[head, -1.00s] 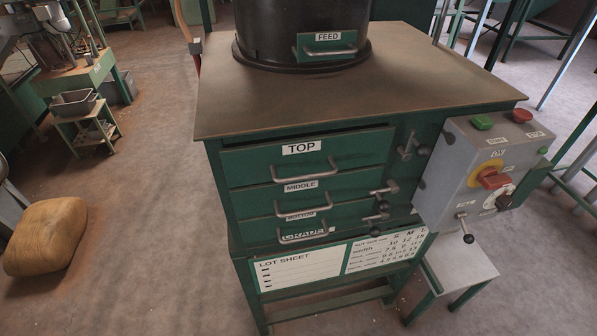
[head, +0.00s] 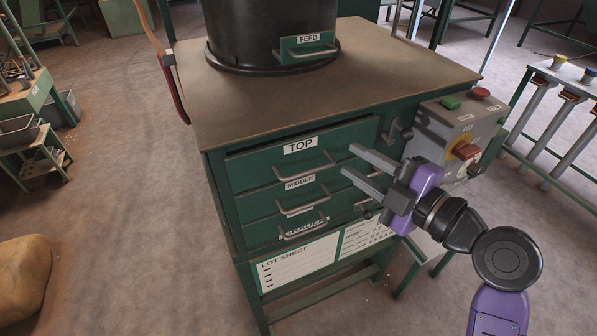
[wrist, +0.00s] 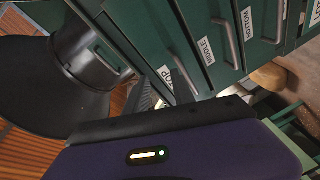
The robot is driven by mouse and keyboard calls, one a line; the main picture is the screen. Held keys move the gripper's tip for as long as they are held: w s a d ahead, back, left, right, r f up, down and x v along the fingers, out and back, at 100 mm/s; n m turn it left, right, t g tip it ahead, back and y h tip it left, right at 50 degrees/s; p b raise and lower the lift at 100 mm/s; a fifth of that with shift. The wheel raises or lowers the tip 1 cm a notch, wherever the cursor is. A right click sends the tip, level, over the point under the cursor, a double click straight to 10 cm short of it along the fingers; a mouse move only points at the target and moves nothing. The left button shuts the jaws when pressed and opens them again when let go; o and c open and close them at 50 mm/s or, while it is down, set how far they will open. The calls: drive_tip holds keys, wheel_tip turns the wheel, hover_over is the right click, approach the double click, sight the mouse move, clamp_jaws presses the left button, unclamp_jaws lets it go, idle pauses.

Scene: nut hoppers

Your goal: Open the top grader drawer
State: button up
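The top grader drawer (head: 272,161) is the uppermost green drawer of the cabinet, with a white TOP label and a grey bar handle (head: 304,168). It looks shut. In the wrist view, the TOP label (wrist: 180,76) shows just beyond my gripper's dark edge, with that drawer's handle partly hidden. My gripper (head: 353,160) is open and empty, its two grey fingers apart and pointing left towards the drawer fronts. In the head view it lies to the right of the top handle, apart from it. A grey latch with a dark knob (head: 402,132) is at the drawer's right.
Middle (head: 275,200) and bottom drawers with similar handles sit below. A grey control box (head: 445,128) with buttons and a red switch juts out at the right. A black feed drum (head: 262,30) stands on the cabinet top. The floor at left is mostly clear, with a sack (head: 22,275).

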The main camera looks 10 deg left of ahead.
sight(310, 170)
drive_tip(key=a+f+n+g, duration=0.1)
drive_tip(key=a, duration=0.1)
drive_tip(key=a+f+n+p, duration=0.1)
drive_tip(key=a+n, duration=0.1)
drive_tip(key=a, duration=0.1)
drive_tip(key=a+f+n+g+p, duration=0.1)
drive_tip(key=a+n, duration=0.1)
drive_tip(key=shift+w+a+f+g+y, duration=0.2)
drive_tip(key=shift+a+f+g+y, duration=0.1)
drive_tip(key=shift+a+f+y, duration=0.1)
drive_tip(key=shift+w+a+f, duration=0.2)
drive_tip(key=shift+w+a, duration=0.15)
drive_tip(key=shift+a, duration=0.1)
clamp_jaws()
idle(1.0)
